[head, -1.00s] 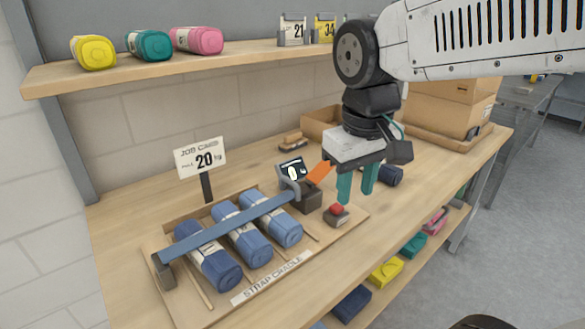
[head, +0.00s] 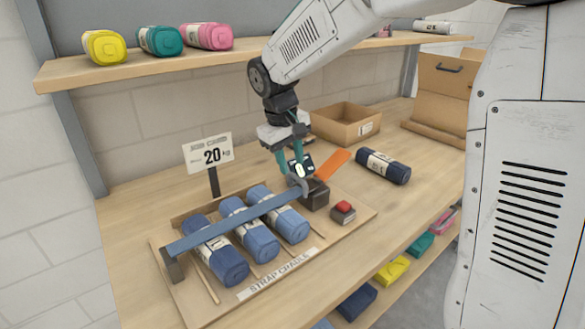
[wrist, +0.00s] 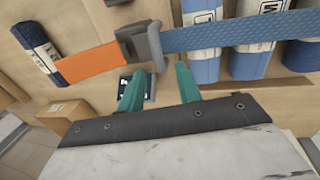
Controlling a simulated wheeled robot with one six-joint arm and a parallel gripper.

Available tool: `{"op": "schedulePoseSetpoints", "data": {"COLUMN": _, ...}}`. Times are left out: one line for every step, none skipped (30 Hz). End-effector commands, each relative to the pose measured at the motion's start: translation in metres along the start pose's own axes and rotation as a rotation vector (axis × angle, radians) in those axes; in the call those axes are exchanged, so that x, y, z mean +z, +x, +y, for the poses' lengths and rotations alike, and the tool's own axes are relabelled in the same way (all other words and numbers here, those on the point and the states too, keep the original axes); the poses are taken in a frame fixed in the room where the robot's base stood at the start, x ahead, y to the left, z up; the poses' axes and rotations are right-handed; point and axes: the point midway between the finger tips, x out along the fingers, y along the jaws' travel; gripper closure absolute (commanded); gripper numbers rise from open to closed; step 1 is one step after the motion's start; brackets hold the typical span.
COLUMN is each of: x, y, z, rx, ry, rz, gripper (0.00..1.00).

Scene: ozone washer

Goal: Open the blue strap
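The blue strap (head: 235,219) runs across three blue rolls on the strap cradle (head: 225,303) and ends at a dark buckle (head: 314,194). In the wrist view the blue strap (wrist: 215,37) enters the grey buckle (wrist: 142,45) from the right, and an orange tail (wrist: 88,65) comes out on the left. The orange tail (head: 332,164) sticks up at a slant in the head view. My gripper (head: 289,170) is at the back side of the buckle, near a small display. Its teal fingers (wrist: 158,72) are apart with no object seen held. Whether they touch the buckle is unclear.
A red button (head: 343,206) sits right of the buckle. A loose navy roll (head: 383,166) lies farther right, and an open box (head: 345,122) stands behind. A job card (head: 208,153) reading 20 kg stands behind the cradle. The shelf (head: 150,66) runs above.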

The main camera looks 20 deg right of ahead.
Motion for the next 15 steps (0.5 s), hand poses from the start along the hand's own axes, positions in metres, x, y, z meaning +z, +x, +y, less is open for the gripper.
{"op": "schedulePoseSetpoints", "data": {"x": 0.001, "y": 0.008, "z": 0.000, "rx": 0.000, "ry": 0.001, "rz": -0.002, "gripper": 0.66}}
{"op": "schedulePoseSetpoints", "data": {"x": 0.000, "y": 0.012, "z": 0.000, "rx": 0.000, "ry": 0.001, "rz": -0.001, "gripper": 0.66}}
{"op": "schedulePoseSetpoints", "data": {"x": 0.000, "y": 0.016, "z": 0.000, "rx": 0.000, "ry": 0.001, "rz": -0.002, "gripper": 0.66}}
{"op": "schedulePoseSetpoints", "data": {"x": 0.001, "y": 0.019, "z": 0.000, "rx": -0.001, "ry": 0.001, "rz": -0.002, "gripper": 0.66}}
{"op": "schedulePoseSetpoints", "data": {"x": 0.000, "y": 0.022, "z": 0.000, "rx": -0.001, "ry": 0.001, "rz": -0.001, "gripper": 0.66}}
{"op": "schedulePoseSetpoints", "data": {"x": 0.000, "y": 0.025, "z": 0.000, "rx": -0.001, "ry": 0.001, "rz": -0.001, "gripper": 0.66}}
{"op": "schedulePoseSetpoints", "data": {"x": 0.000, "y": 0.026, "z": 0.000, "rx": -0.001, "ry": 0.001, "rz": -0.001, "gripper": 0.66}}
{"op": "schedulePoseSetpoints", "data": {"x": 0.000, "y": 0.027, "z": 0.000, "rx": -0.001, "ry": 0.001, "rz": 0.000, "gripper": 0.66}}
{"op": "schedulePoseSetpoints", "data": {"x": 0.000, "y": 0.028, "z": 0.000, "rx": 0.000, "ry": 0.001, "rz": 0.000, "gripper": 0.66}}
{"op": "schedulePoseSetpoints", "data": {"x": 0.000, "y": 0.029, "z": 0.000, "rx": 0.000, "ry": 0.001, "rz": 0.000, "gripper": 0.66}}
{"op": "schedulePoseSetpoints", "data": {"x": 0.000, "y": 0.029, "z": 0.000, "rx": 0.000, "ry": 0.001, "rz": 0.000, "gripper": 0.66}}
{"op": "schedulePoseSetpoints", "data": {"x": 0.000, "y": 0.029, "z": 0.000, "rx": 0.000, "ry": 0.001, "rz": 0.001, "gripper": 0.66}}
{"op": "schedulePoseSetpoints", "data": {"x": 0.000, "y": 0.029, "z": 0.000, "rx": 0.000, "ry": 0.001, "rz": 0.001, "gripper": 0.66}}
{"op": "schedulePoseSetpoints", "data": {"x": 0.000, "y": 0.029, "z": 0.000, "rx": 0.000, "ry": 0.001, "rz": 0.001, "gripper": 0.66}}
{"op": "schedulePoseSetpoints", "data": {"x": 0.000, "y": 0.029, "z": 0.000, "rx": 0.000, "ry": 0.001, "rz": 0.001, "gripper": 0.66}}
